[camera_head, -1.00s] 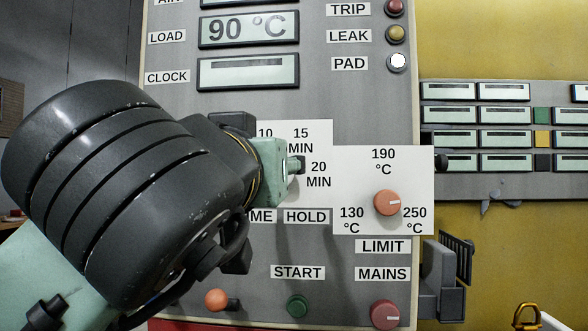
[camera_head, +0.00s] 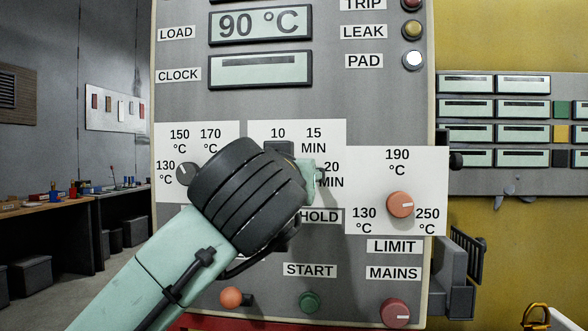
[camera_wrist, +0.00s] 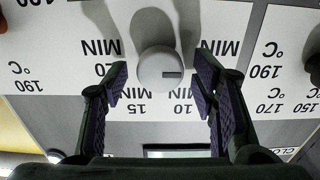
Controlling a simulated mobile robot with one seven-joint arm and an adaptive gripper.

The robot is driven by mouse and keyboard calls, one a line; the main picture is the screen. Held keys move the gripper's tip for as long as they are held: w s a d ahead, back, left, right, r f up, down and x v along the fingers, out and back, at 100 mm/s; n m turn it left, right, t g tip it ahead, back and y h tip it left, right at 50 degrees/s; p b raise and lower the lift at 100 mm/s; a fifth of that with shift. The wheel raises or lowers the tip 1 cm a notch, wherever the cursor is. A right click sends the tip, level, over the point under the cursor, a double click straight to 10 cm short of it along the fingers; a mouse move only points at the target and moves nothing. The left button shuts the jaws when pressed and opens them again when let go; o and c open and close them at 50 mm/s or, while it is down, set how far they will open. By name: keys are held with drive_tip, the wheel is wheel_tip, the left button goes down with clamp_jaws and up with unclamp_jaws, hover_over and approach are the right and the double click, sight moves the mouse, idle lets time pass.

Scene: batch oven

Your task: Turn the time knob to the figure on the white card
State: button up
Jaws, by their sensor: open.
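The time knob (camera_wrist: 160,68) is round and pale grey with a dark pointer line. In the upside-down wrist view it lies between the two open fingers of my gripper (camera_wrist: 161,78), with a gap on each side. Its line points to picture right, toward a MIN label whose figure a finger hides. The 10, 15 and 20 MIN marks show on the white time scale (camera_wrist: 155,123). In the head view my wrist hides the knob, and the scale (camera_head: 262,130) shows above it. I cannot make out a separate white card with a figure.
A grey knob (camera_head: 187,174) with a temperature scale is left of my wrist. The orange LIMIT knob (camera_head: 400,205) is to the right. The START button (camera_head: 309,302), an orange button (camera_head: 231,298) and the MAINS knob (camera_head: 395,313) are below. The clock window (camera_head: 261,70) is above.

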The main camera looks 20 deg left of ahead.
drive_tip(key=c, duration=1.1)
drive_tip(key=shift+m, duration=0.3)
drive_tip(key=shift+c, duration=0.2)
drive_tip(key=m, duration=2.3)
drive_tip(key=shift+d+f+b, duration=0.2)
drive_tip(key=shift+f+b, duration=0.05)
drive_tip(key=shift+b, duration=0.1)
drive_tip(key=shift+m, duration=0.3)
